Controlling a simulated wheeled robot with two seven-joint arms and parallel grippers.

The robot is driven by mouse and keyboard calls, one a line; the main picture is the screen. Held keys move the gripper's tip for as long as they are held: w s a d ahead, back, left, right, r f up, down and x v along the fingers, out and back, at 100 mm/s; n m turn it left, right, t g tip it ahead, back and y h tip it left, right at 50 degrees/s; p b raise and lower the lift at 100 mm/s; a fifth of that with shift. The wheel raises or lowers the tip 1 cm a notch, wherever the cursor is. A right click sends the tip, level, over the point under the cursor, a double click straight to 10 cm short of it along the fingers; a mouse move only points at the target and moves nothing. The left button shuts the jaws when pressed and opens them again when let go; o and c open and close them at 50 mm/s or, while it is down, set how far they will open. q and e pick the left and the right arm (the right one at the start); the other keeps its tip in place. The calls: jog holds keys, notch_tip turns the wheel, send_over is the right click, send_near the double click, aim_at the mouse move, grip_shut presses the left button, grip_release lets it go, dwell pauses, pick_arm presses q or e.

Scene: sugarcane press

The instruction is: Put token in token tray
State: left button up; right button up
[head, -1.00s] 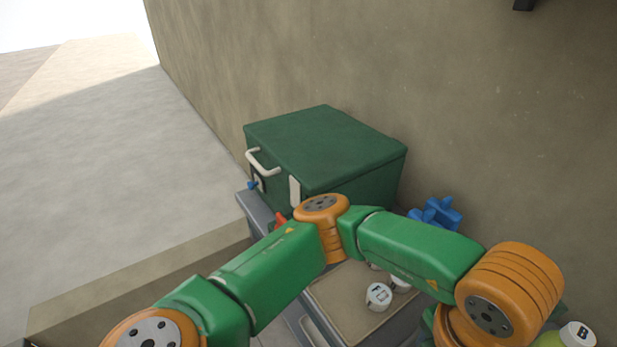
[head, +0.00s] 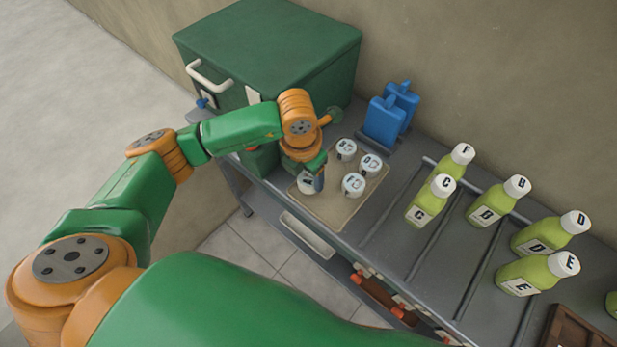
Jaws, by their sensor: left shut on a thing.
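My left gripper (head: 316,178) points down at the left corner of a tan tray (head: 326,211) on the grey bench. It is shut on a white round labelled piece (head: 307,184), low over or on the tray; the fingers partly hide it, and I cannot tell whether it touches the tray. Several similar white pieces with dark labels, such as this one (head: 353,185), stand on the same tray. None is clearly marked as the token, and I cannot tell which tray is the token tray. My right gripper is out of view.
A green box with a white handle (head: 268,45) stands behind my left arm. Blue containers (head: 384,120) stand behind the tan tray. Several green lettered bottles (head: 431,201) stand on the slatted right part of the bench (head: 400,235). A brown wooden tray (head: 572,328) shows at lower right.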

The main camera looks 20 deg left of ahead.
aim_at(308, 180)
pick_arm(q)
notch_tip(308, 180, down, 2)
jog(key=shift+s+d+f+p, duration=0.1)
jog(key=shift+d+f+p, duration=0.05)
jog(key=shift+p, duration=0.15)
jog(key=shift+f, duration=0.1)
jog(key=shift+f, duration=0.1)
jog(key=shift+f+b, duration=0.15)
jog(key=shift+b, duration=0.2)
jog(key=o, duration=1.4)
jog(key=shift+c, duration=0.2)
jog(key=shift+r, duration=0.2)
